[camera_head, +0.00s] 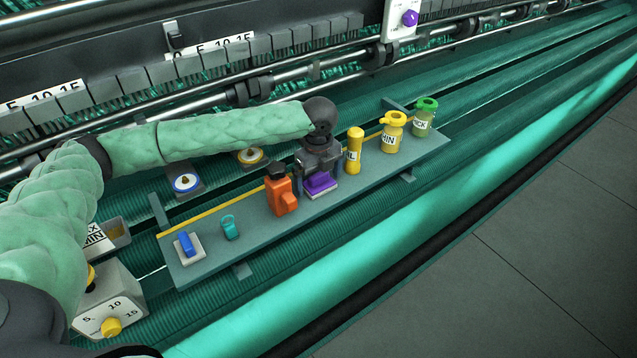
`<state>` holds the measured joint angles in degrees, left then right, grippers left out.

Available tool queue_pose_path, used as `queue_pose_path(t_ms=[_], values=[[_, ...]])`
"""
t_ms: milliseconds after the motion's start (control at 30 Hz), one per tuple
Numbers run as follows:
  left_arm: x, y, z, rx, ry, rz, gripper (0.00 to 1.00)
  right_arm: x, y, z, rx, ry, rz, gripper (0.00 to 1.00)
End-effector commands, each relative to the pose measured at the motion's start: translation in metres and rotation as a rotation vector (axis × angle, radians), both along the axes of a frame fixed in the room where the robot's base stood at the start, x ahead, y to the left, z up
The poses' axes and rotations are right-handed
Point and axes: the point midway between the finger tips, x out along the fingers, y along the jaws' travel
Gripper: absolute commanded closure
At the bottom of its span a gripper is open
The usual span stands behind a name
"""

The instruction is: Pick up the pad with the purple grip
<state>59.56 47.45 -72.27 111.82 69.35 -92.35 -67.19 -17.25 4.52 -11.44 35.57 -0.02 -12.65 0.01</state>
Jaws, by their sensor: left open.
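The pad with the purple grip (319,183) stands on the grey-green shelf board (345,203), near its middle. Its pale base shows below the purple grip. My left gripper (318,170) is directly above the pad, pointing down, with its fingers at the grip. The gripper is open. Whether its fingers touch the grip is hidden by the gripper body. My right gripper does not show.
An orange bottle (282,198) stands close left of the gripper and a yellow cylinder (354,150) close right. A blue-grip pad (188,246) and a teal clip (230,228) lie further left. Yellow (391,135) and green (424,118) containers stand at the right end.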

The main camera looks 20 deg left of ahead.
Motion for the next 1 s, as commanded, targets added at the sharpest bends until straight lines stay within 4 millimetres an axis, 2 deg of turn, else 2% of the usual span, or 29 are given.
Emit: queue_pose_path(t_ms=[33,267,633,767,867,1000], values=[[0.0,0.0,0.0,0.0,0.0,0.0,0.02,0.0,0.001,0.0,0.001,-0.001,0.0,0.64],[0.0,0.0,0.0,0.0,0.0,0.0,0.46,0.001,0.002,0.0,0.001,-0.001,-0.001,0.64],[0.0,0.0,0.007,-0.001,-0.002,0.0,0.46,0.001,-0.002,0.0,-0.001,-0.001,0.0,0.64],[0.0,0.0,0.024,0.0,-0.003,-0.001,0.46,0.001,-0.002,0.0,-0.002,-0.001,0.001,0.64],[0.0,0.0,0.045,0.0,-0.002,-0.001,0.46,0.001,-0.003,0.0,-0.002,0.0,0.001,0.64],[-0.021,-0.028,0.061,-0.003,-0.002,-0.006,0.46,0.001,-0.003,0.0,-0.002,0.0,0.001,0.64]])
